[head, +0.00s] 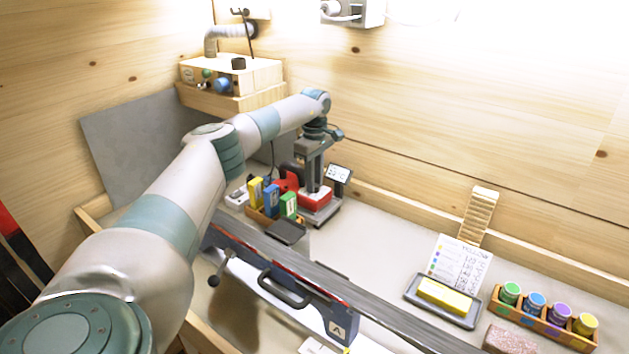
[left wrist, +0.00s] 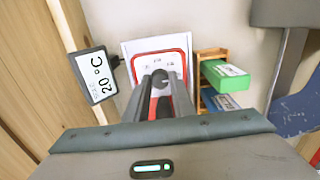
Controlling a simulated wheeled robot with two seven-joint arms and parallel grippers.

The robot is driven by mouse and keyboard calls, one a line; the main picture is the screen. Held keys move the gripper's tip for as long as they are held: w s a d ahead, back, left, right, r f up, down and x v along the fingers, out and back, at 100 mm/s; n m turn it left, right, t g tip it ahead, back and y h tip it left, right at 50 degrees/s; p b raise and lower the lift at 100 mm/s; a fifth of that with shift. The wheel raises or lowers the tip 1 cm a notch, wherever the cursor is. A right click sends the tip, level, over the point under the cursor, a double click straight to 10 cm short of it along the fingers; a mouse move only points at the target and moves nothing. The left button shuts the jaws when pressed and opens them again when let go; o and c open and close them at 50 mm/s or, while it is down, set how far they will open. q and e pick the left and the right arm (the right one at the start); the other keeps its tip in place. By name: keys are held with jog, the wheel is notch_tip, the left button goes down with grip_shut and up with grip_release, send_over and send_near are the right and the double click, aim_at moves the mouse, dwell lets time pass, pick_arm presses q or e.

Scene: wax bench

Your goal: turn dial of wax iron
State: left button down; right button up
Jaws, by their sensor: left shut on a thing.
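The wax iron (head: 316,201) is red and stands at the back of the bench; the left wrist view shows its white face with a red border (left wrist: 183,43). Its dark round dial (left wrist: 160,79) sits in the middle of that face, mostly hidden between my fingers. My left gripper (head: 311,181) reaches down over the iron from above. In the left wrist view my left gripper (left wrist: 160,87) is shut on the dial. A small display (left wrist: 96,77) beside the iron reads 20 °C. My right gripper is not in view.
Yellow, blue and green wax blocks (head: 271,199) stand in a wooden holder close beside the iron. A long ski (head: 330,276) lies in front. A yellow block in a tray (head: 443,297) and a rack of colored jars (head: 547,313) are at right.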

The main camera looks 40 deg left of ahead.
pick_arm(q)
jog(key=shift+n, duration=0.5)
jog(key=n, duration=0.2)
jog(key=shift+n+p, duration=0.3)
jog(key=n, duration=0.3)
jog(key=shift+n+p, duration=0.3)
jog(key=n+p, duration=0.1)
jog(key=n, duration=0.5)
jog(key=n+p, duration=0.1)
jog(key=n, duration=0.5)
jog(key=shift+n, duration=0.3)
jog(key=n+p, duration=0.1)
jog(key=n, duration=0.2)
jog(key=shift+r+n, duration=0.1)
jog(key=shift+n, duration=0.2)
jog(key=shift+n+p, duration=0.65)
jog(key=shift+n, duration=1.05)
